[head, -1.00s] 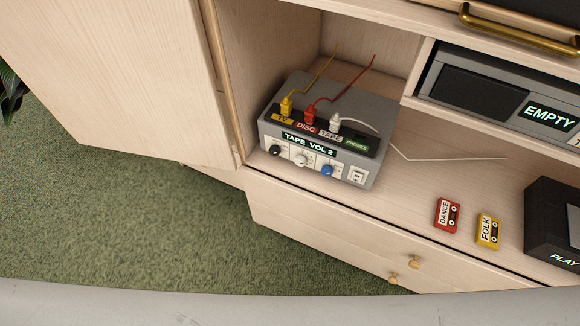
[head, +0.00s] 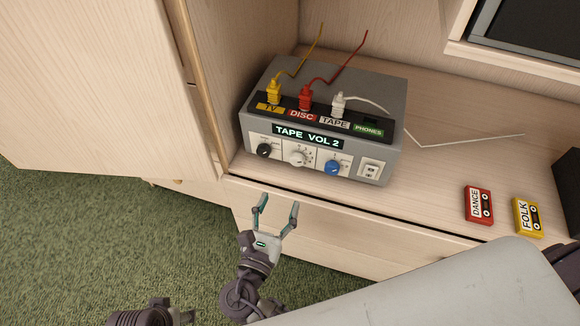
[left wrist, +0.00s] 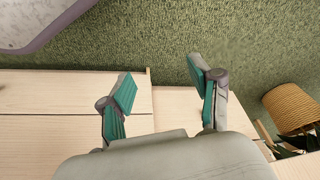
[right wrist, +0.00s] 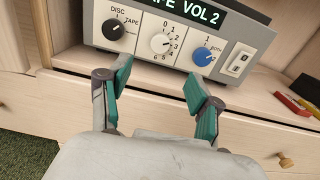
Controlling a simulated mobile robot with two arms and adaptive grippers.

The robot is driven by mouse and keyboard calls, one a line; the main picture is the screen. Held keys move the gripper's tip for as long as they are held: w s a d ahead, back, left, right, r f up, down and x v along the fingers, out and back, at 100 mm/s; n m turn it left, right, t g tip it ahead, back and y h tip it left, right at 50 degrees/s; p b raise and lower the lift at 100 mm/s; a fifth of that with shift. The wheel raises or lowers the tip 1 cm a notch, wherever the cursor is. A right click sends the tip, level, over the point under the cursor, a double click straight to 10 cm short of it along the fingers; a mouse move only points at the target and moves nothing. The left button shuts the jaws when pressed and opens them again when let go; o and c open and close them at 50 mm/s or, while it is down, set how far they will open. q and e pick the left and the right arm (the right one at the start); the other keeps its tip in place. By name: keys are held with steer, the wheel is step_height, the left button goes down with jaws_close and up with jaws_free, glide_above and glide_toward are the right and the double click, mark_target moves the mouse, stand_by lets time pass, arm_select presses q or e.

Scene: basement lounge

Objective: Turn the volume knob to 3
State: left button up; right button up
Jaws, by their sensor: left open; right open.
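The grey amplifier box (head: 390,125) stands on the cabinet shelf, its display (head: 308,137) reading TAPE VOL 2. The white volume knob (head: 297,158) is the middle one, between a black knob (head: 264,150) and a blue knob (head: 333,167). In the right wrist view the white knob (right wrist: 160,43) is ringed by numbers from 0 to 6. My right gripper (head: 276,205) is open and empty, below and in front of the box, apart from the knob. My left gripper (left wrist: 160,75) is open and empty in the left wrist view, over carpet and pale wood.
Yellow (head: 274,95), red (head: 305,99) and white (head: 338,106) plugs stand in the box's top. A white rocker switch (head: 371,170) is right of the blue knob. Red DANCE (head: 479,205) and yellow FOLK (head: 527,216) cassettes lie on the shelf. A cabinet door (head: 90,80) stands at left.

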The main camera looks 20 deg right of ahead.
mark_target(296, 163)
steer(key=b+x, duration=0.1)
steer(key=x, duration=1.1)
arm_select(q)
steer(key=v, duration=0.4)
steer(key=shift+w+r, duration=0.2)
steer(key=shift+w, duration=0.05)
arm_select(e)
steer(key=shift+s, duration=0.1)
steer(key=c, duration=1.1)
steer(key=shift+c, duration=0.2)
